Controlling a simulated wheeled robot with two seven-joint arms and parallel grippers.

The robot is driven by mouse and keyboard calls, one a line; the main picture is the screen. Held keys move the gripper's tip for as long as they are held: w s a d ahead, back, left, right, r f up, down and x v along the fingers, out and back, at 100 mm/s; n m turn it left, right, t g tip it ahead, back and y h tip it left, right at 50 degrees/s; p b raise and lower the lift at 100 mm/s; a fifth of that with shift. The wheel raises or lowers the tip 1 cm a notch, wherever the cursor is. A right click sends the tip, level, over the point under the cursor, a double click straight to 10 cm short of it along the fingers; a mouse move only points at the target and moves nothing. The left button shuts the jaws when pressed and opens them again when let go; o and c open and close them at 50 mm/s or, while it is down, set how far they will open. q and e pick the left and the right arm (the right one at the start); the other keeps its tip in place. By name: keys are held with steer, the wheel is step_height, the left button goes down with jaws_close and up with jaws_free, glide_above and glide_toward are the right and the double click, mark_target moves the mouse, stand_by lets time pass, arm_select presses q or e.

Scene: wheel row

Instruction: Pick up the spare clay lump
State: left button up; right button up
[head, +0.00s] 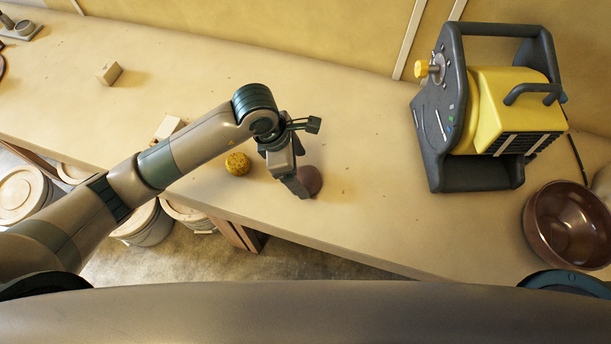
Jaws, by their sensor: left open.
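A reddish-brown rounded lump (311,180), which looks like the clay lump, sits on the bench near its front edge. My left gripper (298,188) points down at the lump's left side and is open. Its fingers overlap the lump in the head view and hide part of it. I cannot tell whether the lump is between the fingers or just behind them. My right gripper is not in view.
A yellow speckled sponge-like ball (237,163) lies left of the gripper. Pale blocks (109,73) (168,128) lie farther left. A yellow and dark grey machine (487,110) and a brown bowl (568,225) stand at right. The bench between lump and machine is clear.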

mark_target(303, 175)
arm_select(q)
steer(key=p+x, duration=0.1)
steer(key=x, duration=0.2)
steer(key=shift+a, duration=0.1)
steer(key=shift+f, duration=0.3)
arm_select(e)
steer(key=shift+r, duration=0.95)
arm_select(q)
steer(key=shift+c, duration=0.3)
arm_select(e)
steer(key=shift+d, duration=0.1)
arm_select(q)
steer(key=c, duration=1.4)
steer(key=shift+r, duration=0.15)
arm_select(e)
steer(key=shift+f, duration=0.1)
